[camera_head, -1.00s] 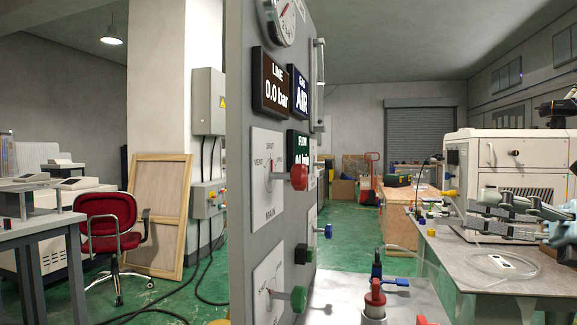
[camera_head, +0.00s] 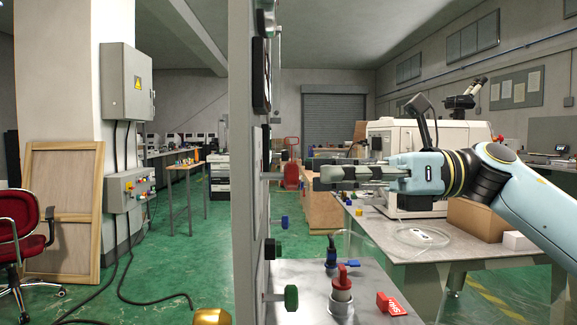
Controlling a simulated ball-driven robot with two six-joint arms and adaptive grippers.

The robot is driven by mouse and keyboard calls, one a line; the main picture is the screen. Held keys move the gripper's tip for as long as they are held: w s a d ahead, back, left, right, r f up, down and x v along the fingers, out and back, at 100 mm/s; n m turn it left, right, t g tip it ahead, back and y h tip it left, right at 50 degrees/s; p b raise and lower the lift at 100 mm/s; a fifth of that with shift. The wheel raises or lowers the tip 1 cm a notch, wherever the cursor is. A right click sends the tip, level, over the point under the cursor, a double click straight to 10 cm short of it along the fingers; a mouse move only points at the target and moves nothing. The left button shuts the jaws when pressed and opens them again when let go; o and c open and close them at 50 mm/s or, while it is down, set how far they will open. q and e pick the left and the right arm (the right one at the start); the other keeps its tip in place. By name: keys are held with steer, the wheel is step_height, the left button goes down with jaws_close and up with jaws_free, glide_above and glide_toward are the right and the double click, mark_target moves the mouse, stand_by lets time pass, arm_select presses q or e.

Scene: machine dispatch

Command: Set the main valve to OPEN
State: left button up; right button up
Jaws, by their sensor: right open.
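The grey valve panel (camera_head: 242,200) stands nearly edge-on, so its dials and the main valve's markings cannot be read. The main valve's stem (camera_head: 271,176) sticks out to the right from the panel face. Its red knob cannot be told apart from the red hand truck behind it. My right gripper (camera_head: 318,176) reaches in from the right at about the stem's height, with its fingertips pointing at the panel. It is open and holds nothing visible. Contact with the knob cannot be made out. My left gripper is not in view.
Below are a blue knob (camera_head: 281,222), a black knob (camera_head: 272,249) and a green knob (camera_head: 291,297). A red-topped plug (camera_head: 342,281) and a red tag (camera_head: 390,304) are on the metal shelf (camera_head: 308,277). A workbench (camera_head: 420,243) stands right.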

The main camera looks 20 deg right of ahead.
mark_target(291, 174)
steer(key=p+x, duration=0.1)
steer(key=x, duration=0.4)
steer(key=shift+w+a, duration=0.1)
steer(key=shift+a, duration=0.2)
jaws_close()
